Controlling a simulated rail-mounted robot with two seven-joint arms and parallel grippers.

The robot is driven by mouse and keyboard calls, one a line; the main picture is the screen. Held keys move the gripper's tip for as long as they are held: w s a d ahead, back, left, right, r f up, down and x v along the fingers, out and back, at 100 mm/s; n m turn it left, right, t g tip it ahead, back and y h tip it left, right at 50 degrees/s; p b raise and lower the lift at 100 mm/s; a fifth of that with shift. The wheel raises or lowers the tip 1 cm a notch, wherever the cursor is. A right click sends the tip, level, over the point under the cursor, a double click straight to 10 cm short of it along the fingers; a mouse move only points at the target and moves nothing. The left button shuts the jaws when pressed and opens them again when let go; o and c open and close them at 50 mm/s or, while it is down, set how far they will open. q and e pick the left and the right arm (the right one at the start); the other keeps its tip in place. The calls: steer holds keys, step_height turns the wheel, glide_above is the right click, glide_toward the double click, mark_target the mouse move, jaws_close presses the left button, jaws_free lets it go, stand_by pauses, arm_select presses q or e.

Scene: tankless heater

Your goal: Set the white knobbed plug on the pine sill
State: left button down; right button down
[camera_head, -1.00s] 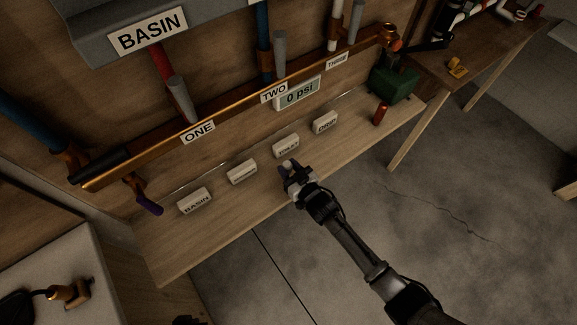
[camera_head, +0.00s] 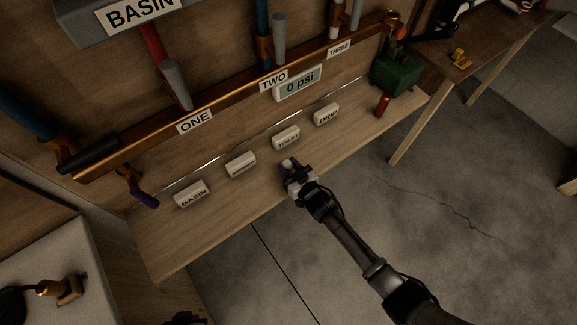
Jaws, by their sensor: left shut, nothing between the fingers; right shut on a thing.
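The pine sill (camera_head: 225,205) is the long pale wooden ledge below the copper pipe. My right gripper (camera_head: 288,167) is over its front edge, below the third label block, and is shut on the small white plug (camera_head: 287,163). The dark fingers hide most of the plug, and I cannot tell whether it touches the sill. My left gripper (camera_head: 185,319) is only a dark bit at the bottom edge, mostly cut off, shut and empty.
Label blocks stand in a row on the sill: BASIN (camera_head: 192,194), an unreadable one (camera_head: 241,164), another (camera_head: 286,137) and DRIP (camera_head: 326,114). A red-orange cylinder (camera_head: 382,105) and a green box (camera_head: 397,74) are at the right end. Bare sill lies in front of the blocks.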

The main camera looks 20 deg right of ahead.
steer(key=shift+f, duration=0.15)
steer(key=shift+f+b, duration=0.3)
steer(key=c, duration=0.7)
jaws_free()
steer(key=shift+o, duration=0.2)
steer(key=shift+s+d, duration=0.15)
steer(key=shift+s, duration=0.25)
steer(key=f+p+v, duration=0.1)
steer(key=p+v, duration=0.2)
steer(key=v, duration=0.9)
steer(key=shift+s+d+r, duration=0.2)
steer(key=shift+s+r, duration=0.2)
steer(key=shift+r, duration=0.15)
